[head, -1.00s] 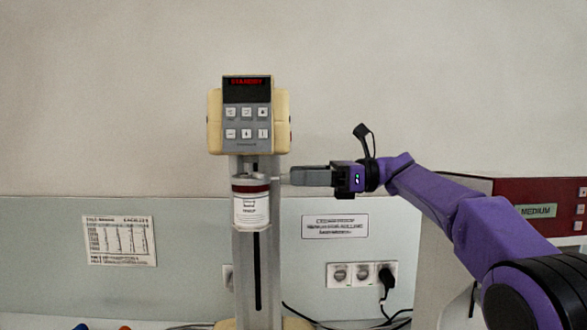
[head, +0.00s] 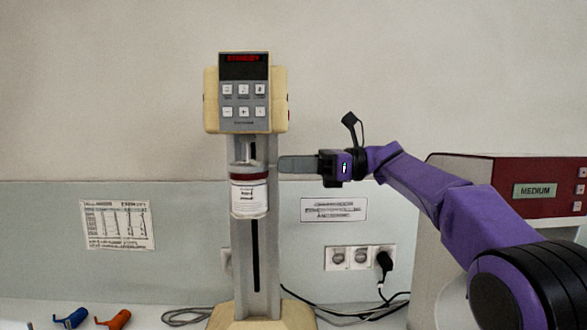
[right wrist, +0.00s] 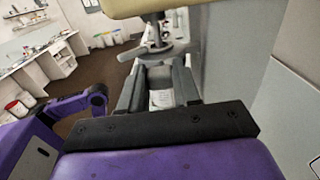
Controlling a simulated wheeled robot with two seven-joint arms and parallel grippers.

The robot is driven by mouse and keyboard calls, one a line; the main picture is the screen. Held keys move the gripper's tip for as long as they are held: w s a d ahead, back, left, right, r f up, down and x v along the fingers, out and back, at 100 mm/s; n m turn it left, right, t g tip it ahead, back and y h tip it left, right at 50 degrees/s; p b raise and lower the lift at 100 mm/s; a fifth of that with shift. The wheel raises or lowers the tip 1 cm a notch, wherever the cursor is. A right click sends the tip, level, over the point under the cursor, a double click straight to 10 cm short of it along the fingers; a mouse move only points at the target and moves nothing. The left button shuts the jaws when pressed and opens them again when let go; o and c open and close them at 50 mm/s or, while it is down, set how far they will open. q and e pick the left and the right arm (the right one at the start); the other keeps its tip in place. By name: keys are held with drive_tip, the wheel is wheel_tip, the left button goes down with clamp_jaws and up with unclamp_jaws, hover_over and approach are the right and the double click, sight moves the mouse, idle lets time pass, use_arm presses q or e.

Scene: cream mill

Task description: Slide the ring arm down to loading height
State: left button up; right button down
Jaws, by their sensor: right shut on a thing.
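The mill (head: 244,92) stands upright against the wall, with a cream motor head, a red-lit display and a grey slotted column (head: 268,250). A white-labelled jar (head: 249,196) hangs at the ring arm on the column's front, a short gap below the head. My right gripper (head: 281,165) reaches in from the right and is shut on the ring arm beside the jar. In the right wrist view the ring arm (right wrist: 148,50) shows at the fingertips, with the jar's label between the fingers. My left gripper is not in view.
A red and grey machine marked MEDIUM (head: 510,192) stands at the right, behind my right arm. Blue (head: 72,318) and orange (head: 115,319) items lie at the lower left. Cables (head: 350,312) run along the bench to the wall sockets (head: 350,258).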

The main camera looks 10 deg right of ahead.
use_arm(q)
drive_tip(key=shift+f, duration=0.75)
use_arm(e)
drive_tip(key=shift+f, duration=0.55)
drive_tip(key=c, duration=1)
unclamp_jaws()
drive_tip(key=shift+c, duration=0.2)
drive_tip(key=shift+o, duration=1.2)
drive_tip(key=shift+a, duration=0.2)
use_arm(q)
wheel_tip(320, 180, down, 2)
drive_tip(key=b, duration=0.2)
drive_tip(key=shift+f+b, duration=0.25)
drive_tip(key=shift+b, duration=0.15)
use_arm(e)
drive_tip(key=s+d, duration=0.1)
drive_tip(key=d, duration=0.6)
drive_tip(key=shift+s+d, duration=0.2)
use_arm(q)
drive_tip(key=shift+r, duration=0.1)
use_arm(e)
drive_tip(key=shift+r, duration=0.15)
